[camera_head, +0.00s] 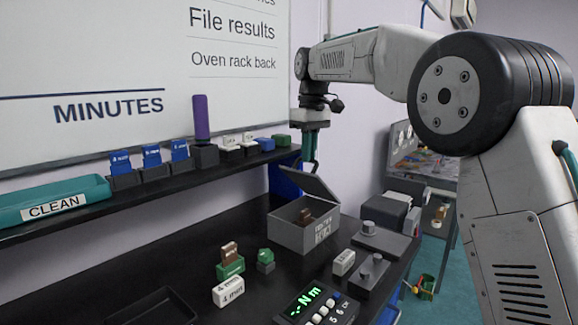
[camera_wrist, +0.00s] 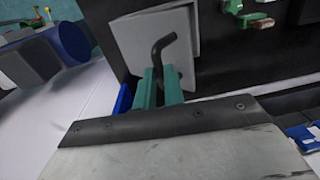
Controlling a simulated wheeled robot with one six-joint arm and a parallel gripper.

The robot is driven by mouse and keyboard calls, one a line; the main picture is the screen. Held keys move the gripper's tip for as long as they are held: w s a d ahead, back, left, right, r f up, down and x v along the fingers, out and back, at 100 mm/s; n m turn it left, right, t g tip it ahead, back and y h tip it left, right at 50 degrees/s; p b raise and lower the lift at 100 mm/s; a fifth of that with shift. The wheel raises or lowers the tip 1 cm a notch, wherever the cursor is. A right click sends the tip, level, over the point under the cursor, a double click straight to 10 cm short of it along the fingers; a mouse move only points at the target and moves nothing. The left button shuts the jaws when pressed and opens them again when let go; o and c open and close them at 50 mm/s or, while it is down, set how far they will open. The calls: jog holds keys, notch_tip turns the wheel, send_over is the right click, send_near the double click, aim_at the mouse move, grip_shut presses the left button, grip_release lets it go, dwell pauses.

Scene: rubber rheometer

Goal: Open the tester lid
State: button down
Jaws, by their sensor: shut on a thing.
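The tester is a grey box (camera_head: 291,236) with a white label on its front, standing on the black bench. Its flat grey lid (camera_head: 322,190) is raised at a slant, and the box's inside shows with a brown piece (camera_head: 305,216) in it. My gripper (camera_head: 311,162) is above the back of the lid. In the wrist view the teal fingers (camera_wrist: 160,88) are shut on a dark bent handle (camera_wrist: 158,55) in front of the light grey lid (camera_wrist: 185,35). The exact contact is partly hidden.
A shelf behind carries a teal CLEAN tray (camera_head: 85,192), several blue-topped blocks and a purple upright piece (camera_head: 201,118). On the bench are a green-lit keypad (camera_head: 318,303), small labelled blocks (camera_head: 228,291) and grey units with knobs (camera_head: 384,240) to the right.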

jog(key=w+d+f, duration=0.2)
jog(key=w+d, duration=0.9)
jog(key=d, duration=0.1)
jog(key=shift+w, duration=0.4)
jog(key=c, duration=1.6)
grip_release()
jog(key=shift+o, duration=0.6)
jog(key=shift+w+d+f, duration=0.15)
jog(key=shift+d, duration=0.1)
jog(key=shift+a, duration=0.2)
jog(key=shift+a+r, duration=0.2)
jog(key=shift+r, duration=0.1)
